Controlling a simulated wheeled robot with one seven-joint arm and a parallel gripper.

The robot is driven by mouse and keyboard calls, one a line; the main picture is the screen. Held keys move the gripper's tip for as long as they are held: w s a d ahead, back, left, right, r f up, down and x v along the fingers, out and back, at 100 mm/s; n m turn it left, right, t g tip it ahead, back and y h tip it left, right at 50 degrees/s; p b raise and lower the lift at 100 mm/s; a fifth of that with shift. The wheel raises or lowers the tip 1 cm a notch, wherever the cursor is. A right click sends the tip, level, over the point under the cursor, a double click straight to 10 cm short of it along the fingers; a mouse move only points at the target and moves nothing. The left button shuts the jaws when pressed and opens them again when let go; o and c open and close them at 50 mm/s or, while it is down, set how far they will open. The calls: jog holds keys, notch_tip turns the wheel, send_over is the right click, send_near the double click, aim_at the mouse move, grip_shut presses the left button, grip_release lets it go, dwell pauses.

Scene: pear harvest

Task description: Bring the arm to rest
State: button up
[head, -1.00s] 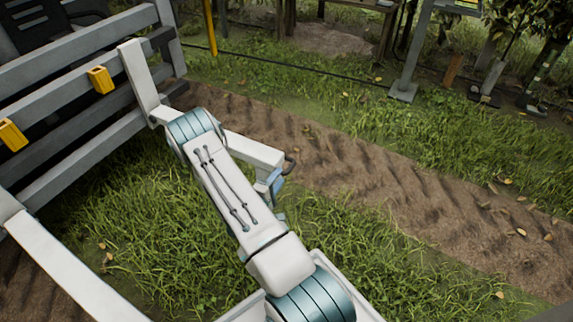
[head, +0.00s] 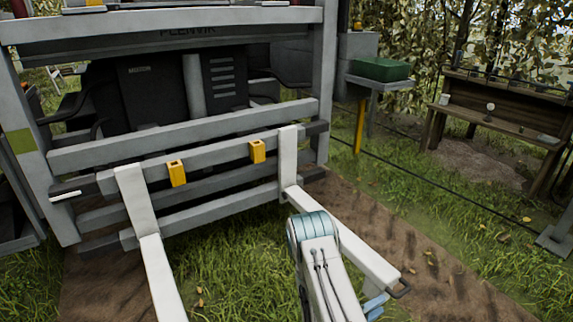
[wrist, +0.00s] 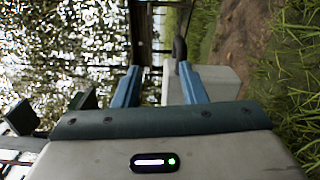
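My arm (head: 322,265) reaches up from the bottom edge in the head view, its teal-banded joint beside a white fork. My gripper shows there only in part, as a blue piece (head: 375,304) near the tip of that fork. In the wrist view my gripper (wrist: 158,88) has its two blue fingers apart, with nothing between them but background. A white block-like end (wrist: 218,78) stands just beyond the right finger, with a dark curved hook (wrist: 180,48) by it. Whether they touch the finger I cannot tell.
A grey-framed machine (head: 190,128) with two white forks, left (head: 160,270) and right (head: 350,240), stands close ahead. A wooden bench (head: 495,110) is at the right. Grass lies between.

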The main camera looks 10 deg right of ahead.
jog(key=s+a+r+m+g+y+p, duration=0.15)
jog(key=s+r+g+p, duration=0.35)
jog(key=r, duration=0.8)
jog(key=s+r+m+g+y+p, duration=0.1)
jog(key=r+m+g+p, duration=0.2)
jog(key=r+p, duration=0.65)
jog(key=s+a+r+m+g+y+p, duration=0.1)
jog(key=s+r+m+g+y+p, duration=0.2)
jog(key=r, duration=1.2)
jog(key=s+a+r+t+y+p, duration=0.2)
jog(key=a+r+p, duration=0.3)
jog(key=r, duration=0.5)
jog(key=s+a+r+n+t+y+p, duration=0.1)
jog(key=s+a+r+t+y+p, duration=0.1)
jog(key=a+r+y+p, duration=0.3)
jog(key=s+a+r+t+y+p, duration=0.3)
jog(key=a+r+p, duration=0.4)
jog(key=r, duration=0.9)
jog(key=y+p, duration=0.1)
jog(key=p, duration=0.1)
jog(key=shift+a+r+p, duration=0.15)
jog(key=shift+r+p, duration=0.1)
jog(key=shift+p, duration=0.05)
